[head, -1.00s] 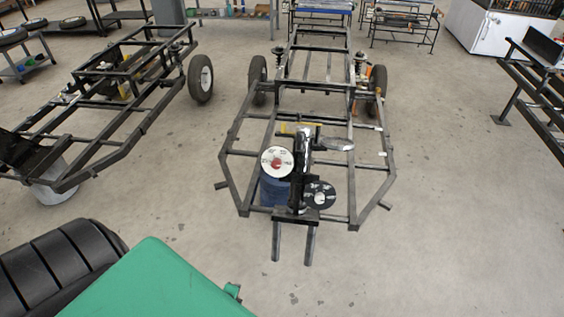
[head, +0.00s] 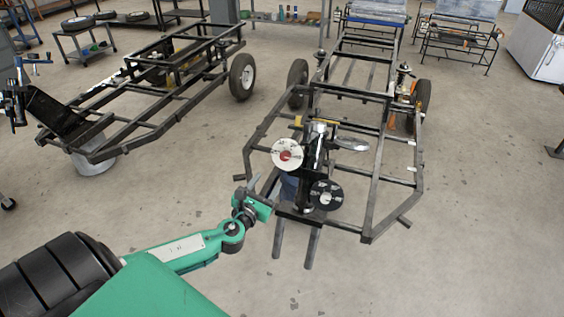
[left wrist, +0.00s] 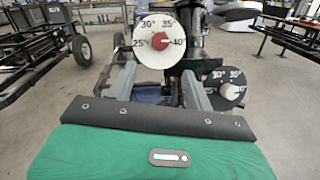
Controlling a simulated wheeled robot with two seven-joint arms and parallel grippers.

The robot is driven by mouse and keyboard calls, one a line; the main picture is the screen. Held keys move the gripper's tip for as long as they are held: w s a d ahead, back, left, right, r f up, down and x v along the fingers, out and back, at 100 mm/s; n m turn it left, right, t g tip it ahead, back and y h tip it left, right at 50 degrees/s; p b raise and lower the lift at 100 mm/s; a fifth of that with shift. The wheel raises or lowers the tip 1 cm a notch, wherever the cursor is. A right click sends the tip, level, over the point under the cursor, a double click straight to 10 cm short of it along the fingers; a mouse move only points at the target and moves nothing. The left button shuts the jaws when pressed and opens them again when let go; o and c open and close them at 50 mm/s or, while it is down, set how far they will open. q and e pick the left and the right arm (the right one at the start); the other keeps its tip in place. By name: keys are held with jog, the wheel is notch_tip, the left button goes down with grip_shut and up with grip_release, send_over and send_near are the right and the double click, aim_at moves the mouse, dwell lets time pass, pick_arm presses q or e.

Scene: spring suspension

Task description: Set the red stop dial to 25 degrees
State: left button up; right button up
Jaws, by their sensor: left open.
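The stop dial is a white disc (head: 287,154) with a red centre, on the upright post at the front of the middle frame. In the left wrist view the white face (left wrist: 148,28) shows 25°, 30°, 35° and 40°. Its red part (left wrist: 174,50) lies on the right side near 40°; the exact setting is hard to read. A black dial (head: 326,195) sits lower right and also shows in the left wrist view (left wrist: 228,88). My left gripper (head: 254,187) is open and empty, below and left of the white dial, apart from it. In the left wrist view its fingers (left wrist: 160,76) point towards the dial.
The middle frame's dark rails (head: 250,160) surround the post, with two prongs (head: 296,245) jutting forward. A silver lever-like part (head: 350,145) sticks out right of the post. Another frame (head: 130,140) stands at left. The floor in front is clear.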

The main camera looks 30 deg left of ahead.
aim_at(283, 159)
pick_arm(q)
jog(key=w, duration=0.3)
jog(key=w+a, duration=0.1)
jog(key=w, duration=0.6)
jog(key=shift+w+a, duration=0.1)
jog(key=shift+a, duration=0.25)
jog(key=shift+w+a+p, duration=0.1)
jog(key=shift+w+p, duration=0.2)
jog(key=shift+w, duration=0.4)
pick_arm(e)
jog(key=shift+s+d+f, duration=0.15)
jog(key=shift+s+f, duration=0.1)
jog(key=shift+s, duration=0.25)
jog(key=shift+s+d+f, duration=0.15)
jog(key=shift+s+f, duration=0.05)
jog(key=shift+s, duration=0.25)
jog(key=shift+w, duration=0.1)
pick_arm(q)
jog(key=c, duration=1)
pick_arm(e)
jog(key=shift+w, duration=0.1)
